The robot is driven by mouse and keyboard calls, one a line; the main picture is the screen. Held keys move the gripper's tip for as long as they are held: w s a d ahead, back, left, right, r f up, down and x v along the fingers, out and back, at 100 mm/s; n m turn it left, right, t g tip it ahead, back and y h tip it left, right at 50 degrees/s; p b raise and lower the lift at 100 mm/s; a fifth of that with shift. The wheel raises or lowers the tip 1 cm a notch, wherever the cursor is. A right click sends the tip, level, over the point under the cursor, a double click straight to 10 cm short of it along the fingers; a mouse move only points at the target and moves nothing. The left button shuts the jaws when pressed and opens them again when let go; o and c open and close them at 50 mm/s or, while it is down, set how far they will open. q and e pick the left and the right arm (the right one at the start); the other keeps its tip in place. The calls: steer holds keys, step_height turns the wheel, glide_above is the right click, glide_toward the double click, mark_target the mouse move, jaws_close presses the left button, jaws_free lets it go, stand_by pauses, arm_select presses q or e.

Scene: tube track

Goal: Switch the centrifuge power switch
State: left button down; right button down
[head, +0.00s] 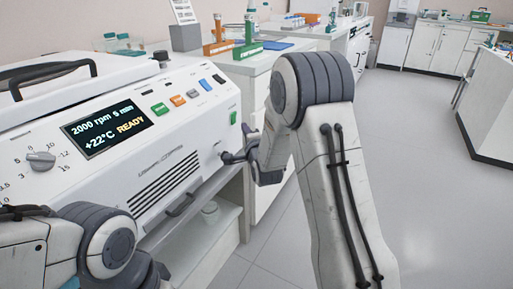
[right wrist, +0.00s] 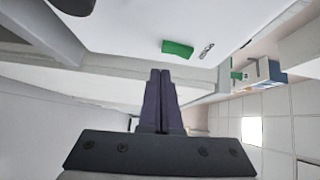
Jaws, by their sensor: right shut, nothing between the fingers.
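The white centrifuge (head: 118,185) stands on the left with its front panel facing me. Its lit display (head: 108,128) reads 2000 rpm 5 min, +22°C, READY. A green switch (head: 234,118), which looks like the power switch, sits at the panel's right end; it also shows in the right wrist view (right wrist: 177,48). My right gripper (head: 228,158) is shut and empty, below the green switch and near the panel's lower right corner. Its two dark fingers are pressed together in the right wrist view (right wrist: 160,80), apart from the switch. My left gripper is not visible.
A bench (head: 262,65) with tube racks stands behind. Open floor (head: 420,150) lies to the right.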

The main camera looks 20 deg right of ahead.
arm_select(q)
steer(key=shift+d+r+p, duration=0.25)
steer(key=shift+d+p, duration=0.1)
steer(key=shift+p, duration=0.2)
arm_select(e)
steer(key=s+f, duration=0.1)
steer(key=s, duration=0.9)
steer(key=shift+s, duration=0.35)
steer(key=shift+a, duration=0.2)
